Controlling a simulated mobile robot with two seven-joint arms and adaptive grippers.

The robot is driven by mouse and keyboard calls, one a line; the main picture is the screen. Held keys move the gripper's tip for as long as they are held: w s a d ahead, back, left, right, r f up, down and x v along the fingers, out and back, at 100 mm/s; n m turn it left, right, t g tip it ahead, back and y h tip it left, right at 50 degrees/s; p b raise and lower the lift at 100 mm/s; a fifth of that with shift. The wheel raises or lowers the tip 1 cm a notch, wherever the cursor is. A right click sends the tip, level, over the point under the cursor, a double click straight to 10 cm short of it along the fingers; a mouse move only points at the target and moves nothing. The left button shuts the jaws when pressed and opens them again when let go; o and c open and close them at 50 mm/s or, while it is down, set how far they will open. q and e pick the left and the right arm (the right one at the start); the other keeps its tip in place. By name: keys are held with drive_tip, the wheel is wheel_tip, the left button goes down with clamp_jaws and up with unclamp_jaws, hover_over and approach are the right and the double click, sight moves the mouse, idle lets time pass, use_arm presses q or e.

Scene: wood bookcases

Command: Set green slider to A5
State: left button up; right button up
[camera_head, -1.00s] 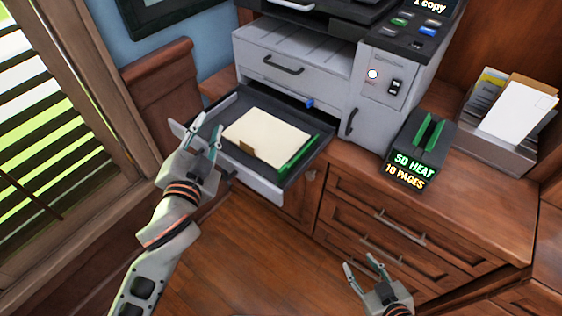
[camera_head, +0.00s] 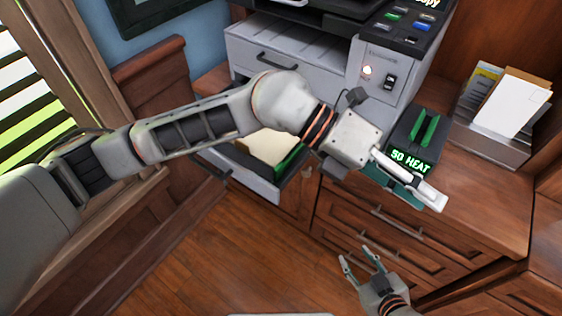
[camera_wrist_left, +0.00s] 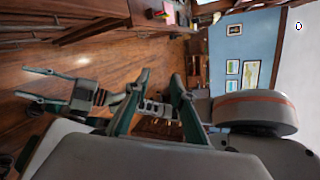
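The green slider (camera_head: 288,161) lies along the right side of the pulled-out paper tray (camera_head: 250,184), beside cream paper (camera_head: 262,148). My left arm crosses over the tray and hides its back part and most of the slider's surroundings. The slider's setting cannot be read. My left gripper (camera_head: 410,188) is right of the tray, in front of the black display box, away from the slider. In the left wrist view its two fingers (camera_wrist_left: 160,72) are apart with nothing between them. My right gripper (camera_head: 361,258) is open and empty, low in front of the drawers.
The grey printer (camera_head: 290,62) stands behind the tray, with coloured buttons and a lit round light. A black display box (camera_head: 402,132) reads "SO HEAT"; its lower line is covered. A paper holder (camera_head: 495,135) stands at the right. The wood floor is clear below.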

use_arm(q)
drive_tip(key=w+a+f+t+y, duration=0.2)
drive_tip(key=w+a+f+y, duration=0.3)
drive_tip(key=w+a+f, duration=0.15)
drive_tip(key=n+t+y, duration=0.3)
drive_tip(key=t+y, duration=0.1)
drive_tip(key=y, duration=0.3)
hover_over(278, 166)
drive_tip(key=shift+s+d+f, duration=0.1)
drive_tip(key=shift+d+f, duration=0.05)
drive_tip(key=shift+f, duration=0.55)
drive_tip(key=shift+a+f, duration=0.1)
drive_tip(key=shift+a, duration=0.1)
wheel_tip(278, 166, down, 7)
drive_tip(key=shift+f+b, duration=0.2)
drive_tip(key=shift+b, duration=0.15)
clamp_jaws()
